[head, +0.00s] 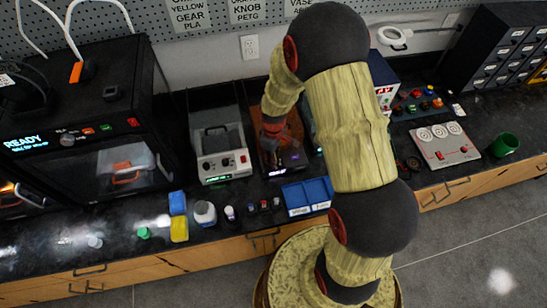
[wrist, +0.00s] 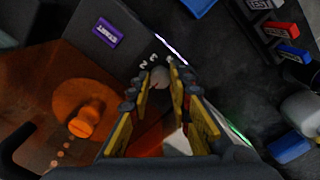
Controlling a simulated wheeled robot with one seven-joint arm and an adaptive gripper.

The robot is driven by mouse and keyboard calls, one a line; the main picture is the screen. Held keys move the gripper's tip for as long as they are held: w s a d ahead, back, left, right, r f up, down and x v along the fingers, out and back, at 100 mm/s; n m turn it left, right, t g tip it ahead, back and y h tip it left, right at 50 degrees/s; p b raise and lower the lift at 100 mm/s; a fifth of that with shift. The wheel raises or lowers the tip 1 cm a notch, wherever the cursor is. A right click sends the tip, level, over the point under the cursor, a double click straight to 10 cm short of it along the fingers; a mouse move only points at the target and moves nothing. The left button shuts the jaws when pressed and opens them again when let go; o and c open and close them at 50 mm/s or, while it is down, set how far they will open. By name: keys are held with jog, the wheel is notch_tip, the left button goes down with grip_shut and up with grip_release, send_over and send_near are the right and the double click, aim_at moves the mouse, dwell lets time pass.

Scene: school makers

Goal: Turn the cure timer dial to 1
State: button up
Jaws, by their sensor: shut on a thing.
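In the wrist view, the cure timer dial (wrist: 160,77) is a small pale grey knob on the dark front panel (wrist: 110,62) of the curing unit. My gripper (wrist: 160,80) is shut on it, one finger on each side. Small white numerals (wrist: 150,62) sit around the dial's far side; some are partly covered by the fingers. I cannot tell which number the dial points at. In the head view, my gripper (head: 271,143) is over the unit with the amber cover (head: 292,124), and the dial is hidden there.
A purple START button (wrist: 107,32) is on the same panel. An orange part (wrist: 86,121) shows under the amber cover. A blue tray (head: 307,194) and small bottles (head: 230,213) stand in front. A white bench instrument (head: 222,165) is on the left, a switch panel (head: 445,145) on the right.

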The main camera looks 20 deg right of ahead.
grip_shut()
jog(key=shift+m, duration=0.3)
jog(key=m, duration=0.3)
jog(key=shift+p, duration=0.35)
jog(key=shift+m, duration=2.1)
jog(key=o, duration=0.7)
grip_release()
jog(key=shift+c, duration=0.2)
